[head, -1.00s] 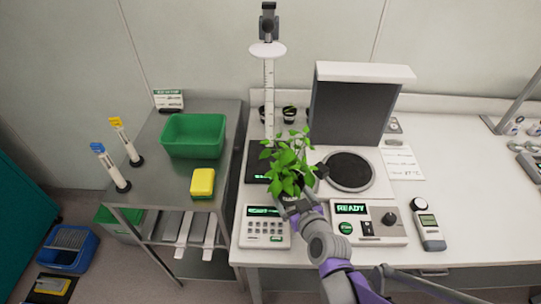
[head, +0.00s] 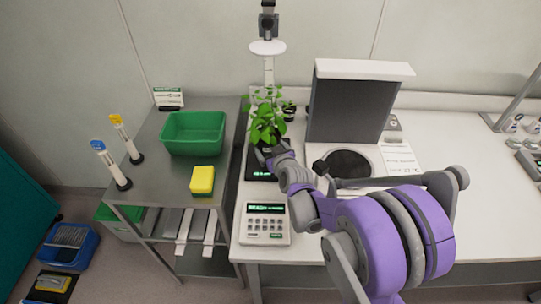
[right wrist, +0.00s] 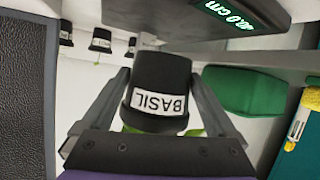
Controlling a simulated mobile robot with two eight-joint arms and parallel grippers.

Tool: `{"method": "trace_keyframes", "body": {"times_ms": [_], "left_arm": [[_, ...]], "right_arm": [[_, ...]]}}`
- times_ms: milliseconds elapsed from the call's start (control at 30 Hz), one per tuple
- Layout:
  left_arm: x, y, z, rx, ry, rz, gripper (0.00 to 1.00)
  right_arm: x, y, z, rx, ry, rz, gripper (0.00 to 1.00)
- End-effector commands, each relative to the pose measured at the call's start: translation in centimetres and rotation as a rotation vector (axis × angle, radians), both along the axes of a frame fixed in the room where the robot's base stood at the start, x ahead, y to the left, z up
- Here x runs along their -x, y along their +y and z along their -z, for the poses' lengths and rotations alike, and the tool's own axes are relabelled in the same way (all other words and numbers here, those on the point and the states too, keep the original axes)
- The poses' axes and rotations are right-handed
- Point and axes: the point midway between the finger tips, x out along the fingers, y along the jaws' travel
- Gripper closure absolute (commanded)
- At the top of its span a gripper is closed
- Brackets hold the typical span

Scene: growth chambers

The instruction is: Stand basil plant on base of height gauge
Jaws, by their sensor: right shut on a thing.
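The basil plant (head: 268,118) is a leafy green plant in a black pot; its white BASIL label shows upside down in the right wrist view (right wrist: 158,102). My right gripper (head: 270,153) is shut on the pot, one finger on each side. The height gauge has a dark base (head: 260,172) with a green display, a ruled column and a white plate (head: 267,47) high above the plant. In the right wrist view the gauge base (right wrist: 200,18) lies past the pot's bottom, with a gap showing between them. My left gripper is out of view.
A keypad device (head: 265,224) stands in front of the gauge. A grey-backed instrument with a round dark plate (head: 350,165) stands to its right. Small black pots (head: 289,111) stand behind. A steel cart with a green bin (head: 193,134) and yellow sponge (head: 202,180) is at left.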

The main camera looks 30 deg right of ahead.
Motion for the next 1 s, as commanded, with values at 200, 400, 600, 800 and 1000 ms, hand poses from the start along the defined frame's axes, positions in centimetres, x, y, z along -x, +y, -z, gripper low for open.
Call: {"method": "trace_keyframes", "body": {"times_ms": [200,400,600,800,1000], "left_arm": [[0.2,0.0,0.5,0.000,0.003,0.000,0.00],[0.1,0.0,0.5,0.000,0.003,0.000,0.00],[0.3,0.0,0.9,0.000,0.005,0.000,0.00],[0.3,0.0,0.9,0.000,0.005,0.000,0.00],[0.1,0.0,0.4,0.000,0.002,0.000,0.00]], "right_arm": [[0.2,0.0,3.2,0.001,0.000,0.000,0.83],[0.2,0.1,3.4,0.001,0.000,0.000,0.83],[0.2,0.0,3.8,0.001,0.000,0.000,0.83],[0.2,0.1,3.8,0.001,0.001,0.000,0.00],[0.2,0.1,3.3,0.001,0.000,0.000,0.00]]}}
